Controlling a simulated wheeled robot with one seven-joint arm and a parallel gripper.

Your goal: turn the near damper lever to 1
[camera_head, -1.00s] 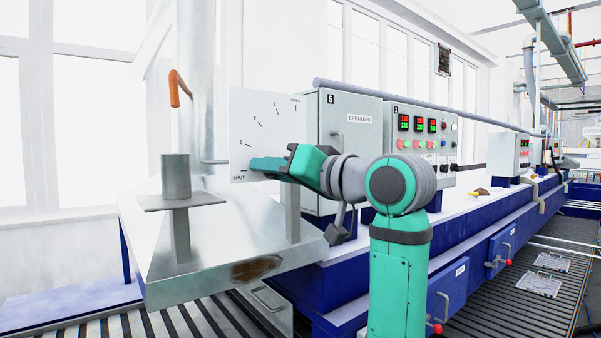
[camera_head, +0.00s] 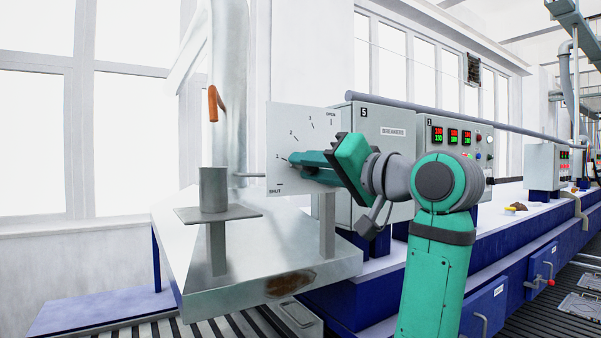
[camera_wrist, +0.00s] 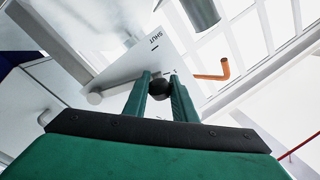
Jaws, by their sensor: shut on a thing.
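The white dial plate (camera_head: 298,120) is marked SHUT, 1, 2, 3 and OPEN, with SHUT at the bottom. My gripper (camera_head: 292,159) is in front of it, fingertips beside the 1 mark. In the wrist view my gripper (camera_wrist: 160,88) is shut on a dark round knob (camera_wrist: 159,89), which I take as the end of the near damper lever.
An orange bent handle (camera_head: 213,104) hangs by the metal duct (camera_head: 230,60). A grey cylinder (camera_head: 214,188) on a flat plate stands over the metal hood (camera_head: 250,265). The breaker cabinet (camera_head: 377,150) and control panel (camera_head: 480,160) stand behind my arm.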

